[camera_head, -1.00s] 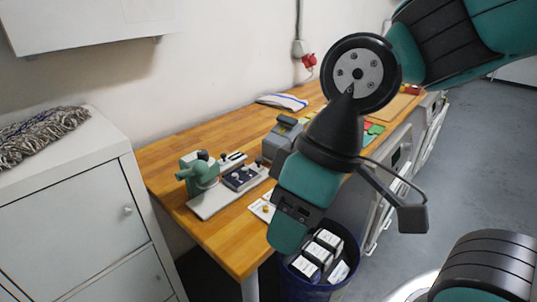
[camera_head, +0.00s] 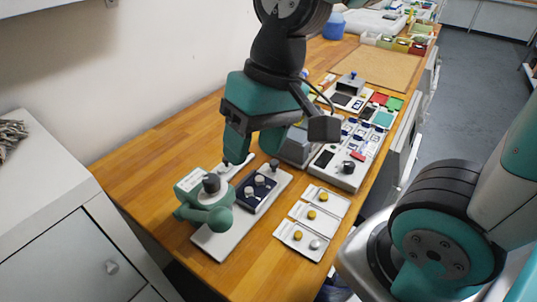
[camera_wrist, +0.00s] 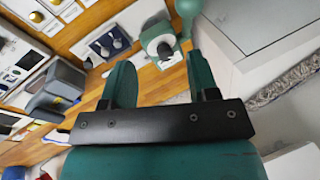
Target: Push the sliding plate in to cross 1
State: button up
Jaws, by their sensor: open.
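A grey base (camera_head: 218,243) on the wooden table carries a green press-like device (camera_head: 205,198) with a dark knob. To its right is a dark blue plate (camera_head: 252,187) with light round knobs, and behind it a light strip (camera_head: 235,168) with a small dark knob. I cannot tell which part is the sliding plate, and no cross mark is readable. My gripper (camera_head: 253,152) is open and empty above the base's far end. In the wrist view, the green device (camera_wrist: 160,40) shows beyond my fingers (camera_wrist: 161,82), with the blue plate (camera_wrist: 108,44) to its left.
Three white trays (camera_head: 312,220) with round pieces lie right of the base. A grey machine (camera_head: 298,145) with a panel stands behind them. A white cabinet (camera_head: 60,225) is at the left. Bare tabletop lies left of the base.

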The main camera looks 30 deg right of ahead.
jog(key=w+d+f+m+h+b, duration=0.1)
jog(key=w+d+f+m+h, duration=0.15)
jog(key=w+d+m, duration=0.6)
jog(key=m+b, duration=0.1)
jog(key=m, duration=1.5)
send_over(274, 162)
notch_tip(274, 162, down, 5)
jog(key=shift+h, duration=0.45)
notch_tip(274, 162, down, 17)
jog(key=shift+p, duration=1)
jog(key=shift+c, duration=0.2)
